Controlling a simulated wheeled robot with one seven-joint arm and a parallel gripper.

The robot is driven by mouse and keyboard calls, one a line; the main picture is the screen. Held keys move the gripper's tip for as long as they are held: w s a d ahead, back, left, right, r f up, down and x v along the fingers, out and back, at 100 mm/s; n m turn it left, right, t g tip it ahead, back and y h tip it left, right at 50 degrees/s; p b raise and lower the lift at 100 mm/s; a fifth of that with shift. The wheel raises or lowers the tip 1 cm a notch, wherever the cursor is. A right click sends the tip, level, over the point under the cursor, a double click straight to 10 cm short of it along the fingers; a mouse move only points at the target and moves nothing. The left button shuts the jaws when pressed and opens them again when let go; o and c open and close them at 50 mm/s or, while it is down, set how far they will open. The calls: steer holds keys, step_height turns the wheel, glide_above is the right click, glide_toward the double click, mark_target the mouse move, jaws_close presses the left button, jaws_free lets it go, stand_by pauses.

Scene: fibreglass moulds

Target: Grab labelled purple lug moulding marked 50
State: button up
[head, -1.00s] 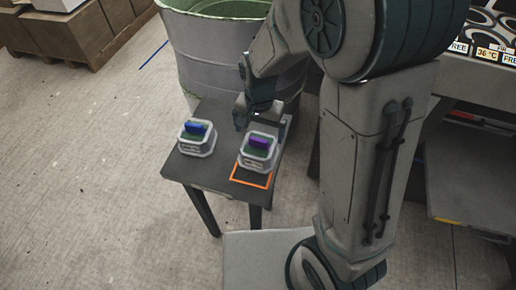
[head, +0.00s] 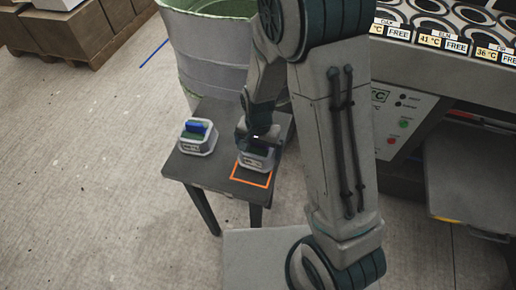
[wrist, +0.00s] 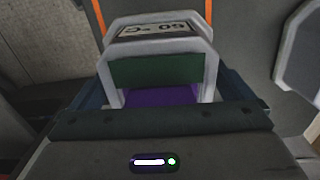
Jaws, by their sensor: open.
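The purple lug moulding (wrist: 165,97) sits in a pale grey mould (head: 255,163) with a green inside, on the small dark table. In the wrist view the mould's label (wrist: 158,29) reads 50 °C, upside down. In the head view my gripper (head: 260,142) is right over this mould and hides the purple part. In the wrist view my gripper (wrist: 160,98) is open, with a blue-grey finger on either side of the mould and the purple part between them. I cannot tell whether the fingers touch it.
A second grey mould with a blue part (head: 196,131) stands to the left on the table (head: 215,178). An orange outline (head: 250,183) marks the tabletop. A large round vat (head: 212,60) stands behind. A machine with a panel (head: 395,120) is at the right.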

steer(key=shift+c, duration=0.3)
steer(key=c, duration=0.8)
steer(key=shift+r, duration=0.15)
